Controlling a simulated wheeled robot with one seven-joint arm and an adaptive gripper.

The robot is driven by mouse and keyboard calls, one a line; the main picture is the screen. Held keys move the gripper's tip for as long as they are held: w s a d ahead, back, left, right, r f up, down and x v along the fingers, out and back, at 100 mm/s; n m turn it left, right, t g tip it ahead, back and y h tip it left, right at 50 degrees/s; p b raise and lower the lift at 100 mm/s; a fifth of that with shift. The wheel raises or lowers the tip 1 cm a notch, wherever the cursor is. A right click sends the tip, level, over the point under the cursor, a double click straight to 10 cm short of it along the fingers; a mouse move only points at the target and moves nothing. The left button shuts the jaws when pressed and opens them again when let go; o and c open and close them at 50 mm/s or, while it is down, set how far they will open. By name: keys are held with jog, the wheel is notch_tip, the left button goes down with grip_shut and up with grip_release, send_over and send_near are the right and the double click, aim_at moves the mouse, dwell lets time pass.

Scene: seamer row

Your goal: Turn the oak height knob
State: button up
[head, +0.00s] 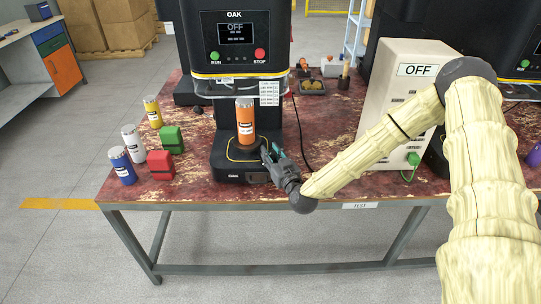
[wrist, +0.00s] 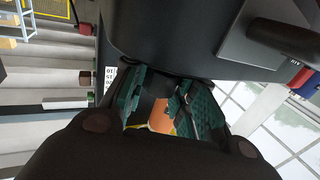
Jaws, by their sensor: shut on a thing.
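The OAK seamer (head: 235,45) stands on the red worn table, its screen reading OFF, with a green RUN and a red STOP button. An orange can (head: 246,120) stands upright on its lower plate; part of it also shows in the wrist view (wrist: 160,115). My gripper (head: 271,153) is at the right side of the seamer's base, near its front corner. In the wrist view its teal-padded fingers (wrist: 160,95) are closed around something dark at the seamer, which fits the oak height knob. The fingers hide most of the knob.
Yellow (head: 153,112), white (head: 133,143) and blue (head: 122,166) cans stand at left beside green (head: 172,139) and red (head: 160,164) blocks. A beige cabinet (head: 385,110) marked OFF stands right, behind my arm. A black cable crosses the table between it and the seamer.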

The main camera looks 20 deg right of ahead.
jog(key=n+g+y+b, duration=0.1)
jog(key=n+y+b, duration=0.1)
jog(key=n+y, duration=0.1)
jog(key=n+g+y+b, duration=0.1)
jog(key=n+g+y, duration=0.1)
jog(key=y, duration=0.3)
jog(key=shift+w+d+n+g+b, duration=0.15)
jog(key=shift+n+g+b, duration=0.15)
jog(key=shift+n+b, duration=0.15)
jog(key=n+g+y+b, duration=0.1)
jog(key=n+g+y, duration=0.3)
jog(key=g+y, duration=0.1)
jog(key=shift+n, duration=0.25)
jog(key=shift+n+g+y+b, duration=0.6)
jog(key=shift+n+g, duration=0.6)
jog(key=shift+g, duration=0.5)
jog(key=shift+r+g, duration=0.1)
jog(key=shift+g, duration=0.2)
jog(key=o, duration=1)
jog(key=shift+o, duration=0.2)
jog(key=v, duration=0.7)
jog(key=shift+d, duration=0.2)
